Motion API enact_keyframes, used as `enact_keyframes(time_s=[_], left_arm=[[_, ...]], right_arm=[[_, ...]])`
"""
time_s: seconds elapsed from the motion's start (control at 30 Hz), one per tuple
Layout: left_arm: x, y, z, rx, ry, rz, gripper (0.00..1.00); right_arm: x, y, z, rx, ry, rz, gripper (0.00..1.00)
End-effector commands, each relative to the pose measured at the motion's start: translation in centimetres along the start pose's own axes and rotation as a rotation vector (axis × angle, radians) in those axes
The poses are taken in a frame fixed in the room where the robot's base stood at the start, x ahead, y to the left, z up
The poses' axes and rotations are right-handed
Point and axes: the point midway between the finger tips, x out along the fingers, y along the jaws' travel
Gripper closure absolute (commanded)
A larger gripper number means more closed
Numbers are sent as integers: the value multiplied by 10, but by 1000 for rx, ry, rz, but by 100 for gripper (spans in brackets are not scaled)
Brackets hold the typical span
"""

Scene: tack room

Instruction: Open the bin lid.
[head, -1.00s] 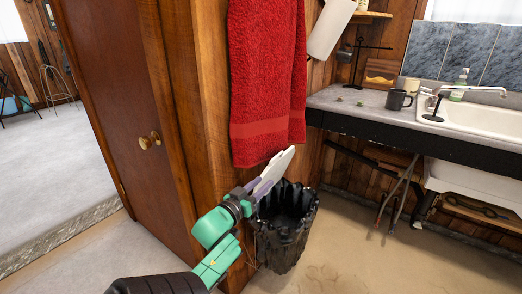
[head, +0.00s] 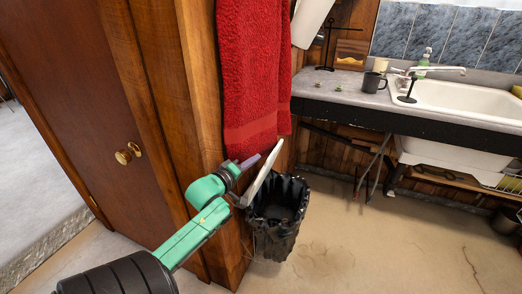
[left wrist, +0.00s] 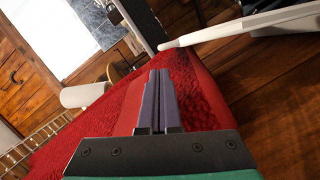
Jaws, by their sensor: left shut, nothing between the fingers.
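The bin (head: 279,212) is black, apparently lined with a black bag, and stands on the floor beside the wooden partition. Its white lid (head: 262,178) stands raised and steeply tilted at the bin's left side, and the mouth is uncovered. My left gripper (head: 250,162) is shut and empty, just left of the lid; I cannot tell whether it touches it. In the left wrist view the purple fingers (left wrist: 158,100) are together in front of the red towel, and the pale lid edge (left wrist: 235,30) lies beyond them at upper right. My right gripper is not in view.
A red towel (head: 254,75) hangs on the partition right above my gripper. A wooden door with a brass knob (head: 128,153) is at left. A counter (head: 340,92) with a mug (head: 374,81) and a white sink (head: 460,100) is at right. The floor (head: 370,235) right of the bin is clear.

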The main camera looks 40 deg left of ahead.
Motion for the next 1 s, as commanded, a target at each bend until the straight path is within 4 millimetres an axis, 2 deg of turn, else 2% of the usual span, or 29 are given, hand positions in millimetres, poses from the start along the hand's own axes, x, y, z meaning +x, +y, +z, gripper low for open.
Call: enact_keyframes(time_s=[0.13,0.33,0.47,0.77,1.0], left_arm=[[33,0,0,1,1,1,100],[63,0,0,2,0,1,100],[70,0,0,3,-1,-1,100],[70,1,1,6,-1,-2,100],[76,9,27,110,1,-30,100]], right_arm=[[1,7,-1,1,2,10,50],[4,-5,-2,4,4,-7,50],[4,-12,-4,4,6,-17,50],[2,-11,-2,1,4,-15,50],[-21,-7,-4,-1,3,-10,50]])
